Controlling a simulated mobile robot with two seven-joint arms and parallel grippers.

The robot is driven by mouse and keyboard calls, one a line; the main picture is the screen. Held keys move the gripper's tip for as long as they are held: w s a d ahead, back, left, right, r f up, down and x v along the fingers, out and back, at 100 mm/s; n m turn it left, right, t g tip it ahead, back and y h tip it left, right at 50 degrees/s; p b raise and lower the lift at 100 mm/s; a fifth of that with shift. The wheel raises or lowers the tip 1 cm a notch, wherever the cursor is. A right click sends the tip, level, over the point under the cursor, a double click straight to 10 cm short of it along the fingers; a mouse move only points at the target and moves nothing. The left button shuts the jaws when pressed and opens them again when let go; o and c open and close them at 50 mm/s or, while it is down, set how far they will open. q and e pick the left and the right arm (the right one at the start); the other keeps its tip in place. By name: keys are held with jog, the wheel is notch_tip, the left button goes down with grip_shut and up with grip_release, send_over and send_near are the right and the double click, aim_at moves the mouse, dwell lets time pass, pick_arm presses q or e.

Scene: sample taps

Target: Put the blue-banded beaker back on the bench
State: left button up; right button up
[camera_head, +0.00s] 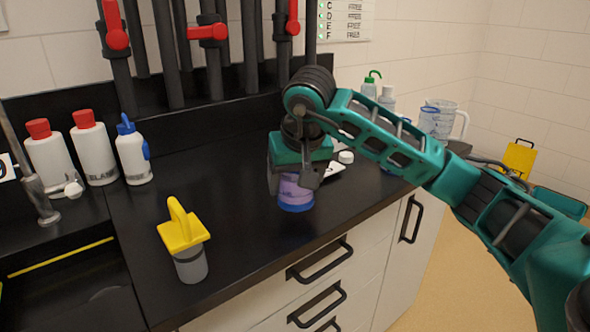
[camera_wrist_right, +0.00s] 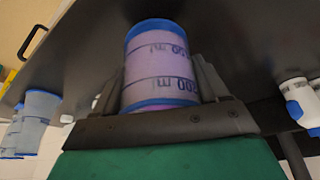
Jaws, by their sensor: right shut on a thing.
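The blue-banded beaker (camera_head: 295,193) has clear walls with purple contents, and it also shows in the right wrist view (camera_wrist_right: 158,65) with dark markings and blue bands at both ends. My right gripper (camera_head: 298,174) is shut on the beaker, with one finger on each side of it in the right wrist view (camera_wrist_right: 160,95). The gripper hides the upper part of the beaker in the head view. The beaker looks upright over the black bench (camera_head: 245,235); I cannot tell whether its base touches the top. My left gripper is not in view.
A yellow-handled grey object (camera_head: 184,240) stands at the bench's front left. Several white bottles (camera_head: 93,148) stand further left, near a sink. Bottles and a jug (camera_head: 447,120) stand at the back right. Dark pipes with red taps (camera_head: 207,32) rise behind. The bench between is clear.

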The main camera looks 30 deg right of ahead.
notch_tip(320, 180, down, 2)
jog(key=shift+f, duration=0.35)
jog(key=shift+f+b, duration=0.1)
jog(key=shift+b, duration=0.2)
jog(key=o, duration=1.3)
jog(key=shift+o, duration=0.2)
